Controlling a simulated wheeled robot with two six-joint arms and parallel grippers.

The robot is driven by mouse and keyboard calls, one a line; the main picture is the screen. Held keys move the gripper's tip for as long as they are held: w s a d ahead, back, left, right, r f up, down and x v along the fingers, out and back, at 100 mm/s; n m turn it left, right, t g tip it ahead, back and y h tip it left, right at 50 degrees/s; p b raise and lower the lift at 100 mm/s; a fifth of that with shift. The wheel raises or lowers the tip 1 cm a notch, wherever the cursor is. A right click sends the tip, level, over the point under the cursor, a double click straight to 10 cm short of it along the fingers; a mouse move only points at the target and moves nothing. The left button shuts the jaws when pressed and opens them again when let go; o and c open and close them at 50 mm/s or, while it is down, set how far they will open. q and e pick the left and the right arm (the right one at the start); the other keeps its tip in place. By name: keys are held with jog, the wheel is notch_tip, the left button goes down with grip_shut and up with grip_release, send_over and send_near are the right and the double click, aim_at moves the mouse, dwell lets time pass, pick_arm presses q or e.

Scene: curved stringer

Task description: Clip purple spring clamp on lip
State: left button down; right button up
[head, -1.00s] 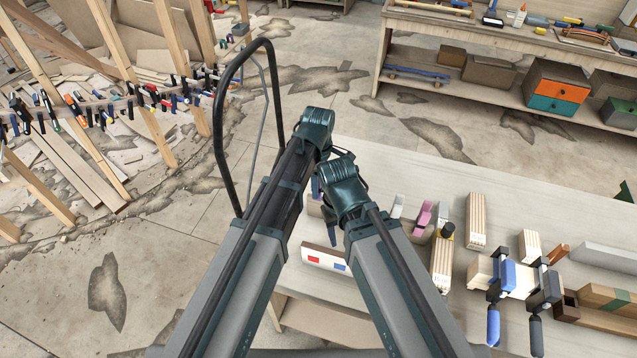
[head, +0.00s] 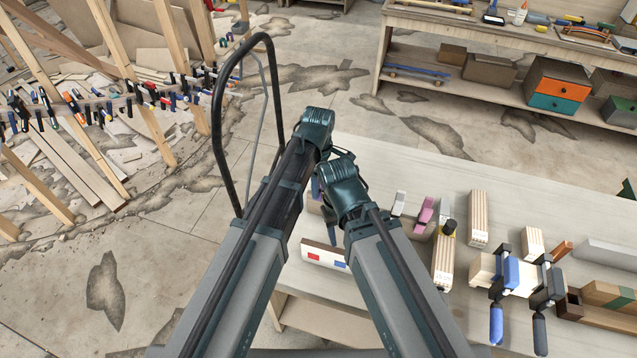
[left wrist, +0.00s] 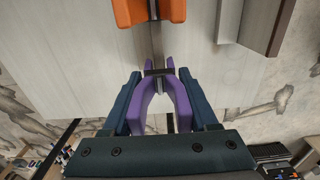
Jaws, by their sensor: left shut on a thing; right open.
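A purple spring clamp (left wrist: 183,104) is between the fingers of my left gripper (left wrist: 163,100) in the left wrist view. The gripper is shut on it, one finger against each purple arm. A dark metal part crosses the clamp's middle. In the head view only the back of my left gripper (head: 316,125) shows, and its fingertips are hidden. My right gripper (head: 345,185) is just below and right of it, over the bench edge; its fingers are hidden too. A curved strip (head: 130,97) carrying a row of clamps runs between wooden posts at the left.
An orange piece (left wrist: 122,12) is ahead of the purple clamp over a pale surface. The bench (head: 400,160) holds wooden blocks, a pink-handled tool (head: 425,215) and a blue-handled clamp (head: 510,270). A black hoop (head: 222,140) rises beside my left arm. Floor lies between bench and posts.

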pick_arm(q)
jog(key=shift+f, duration=0.4)
pick_arm(e)
jog(key=shift+f, duration=0.4)
pick_arm(q)
jog(key=shift+f+b, duration=0.1)
jog(key=shift+b, duration=0.3)
pick_arm(e)
jog(key=shift+f, duration=0.15)
